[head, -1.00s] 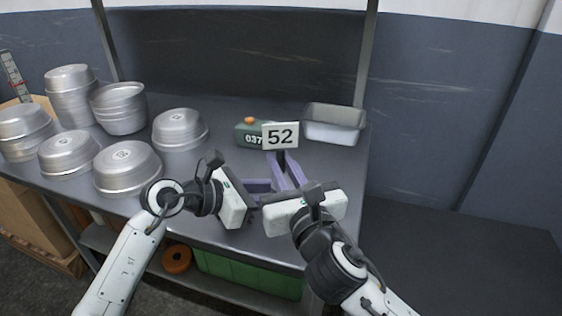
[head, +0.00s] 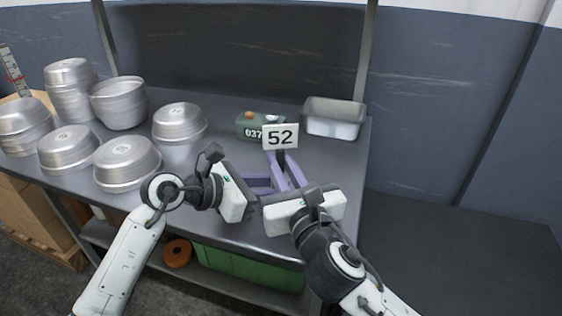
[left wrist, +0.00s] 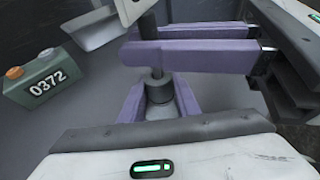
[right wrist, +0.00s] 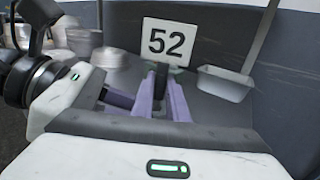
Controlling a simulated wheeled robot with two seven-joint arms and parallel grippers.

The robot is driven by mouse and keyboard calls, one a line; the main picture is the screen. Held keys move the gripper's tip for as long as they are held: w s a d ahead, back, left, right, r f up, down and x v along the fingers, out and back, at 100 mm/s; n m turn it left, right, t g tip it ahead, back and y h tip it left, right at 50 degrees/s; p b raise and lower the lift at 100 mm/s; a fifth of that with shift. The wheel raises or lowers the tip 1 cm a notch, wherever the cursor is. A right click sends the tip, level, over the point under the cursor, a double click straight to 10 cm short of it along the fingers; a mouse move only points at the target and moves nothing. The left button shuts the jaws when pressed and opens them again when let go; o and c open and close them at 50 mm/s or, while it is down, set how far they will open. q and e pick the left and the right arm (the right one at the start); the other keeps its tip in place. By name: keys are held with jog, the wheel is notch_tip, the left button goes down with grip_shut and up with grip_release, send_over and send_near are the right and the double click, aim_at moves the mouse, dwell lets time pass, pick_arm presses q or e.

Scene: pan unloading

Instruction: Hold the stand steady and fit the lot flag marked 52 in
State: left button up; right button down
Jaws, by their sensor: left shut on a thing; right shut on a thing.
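The lot flag (head: 280,137), a white plate marked 52, stands upright on a dark stem above the table and faces me. It also shows in the right wrist view (right wrist: 168,41). My right gripper (head: 281,160) is shut on the flag's stem below the plate. The stand (left wrist: 160,91), a dark collar on a grey base, sits on the table. My left gripper (head: 267,183) is shut around the stand, one purple finger on each side. In the left wrist view the stem meets the collar's top; its depth inside is hidden. The head view hides most of the stand.
A green box marked 0372 (left wrist: 38,79) with an orange knob stands behind the flag. A rectangular metal pan (head: 335,119) is at the back right. Several round pans (head: 127,163) are stacked on the left. A green crate (head: 248,268) is on the lower shelf.

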pick_arm(q)
jog(key=shift+s+f, duration=0.1)
jog(key=shift+f, duration=0.25)
pick_arm(e)
jog(key=shift+f, duration=0.85)
jog(key=c, duration=1.7)
grip_release()
jog(key=shift+o, duration=0.2)
jog(key=v, duration=1.2)
pick_arm(q)
jog(key=o, duration=1.2)
jog(key=shift+a, duration=0.1)
jog(key=shift+a+r, duration=0.1)
jog(key=shift+a, duration=0.1)
jog(key=v, duration=1.1)
jog(key=shift+s+a+r, duration=0.1)
jog(key=shift+s+r, duration=0.05)
jog(key=shift+r, duration=0.25)
jog(key=shift+s, duration=0.1)
pick_arm(e)
jog(key=shift+s, duration=0.1)
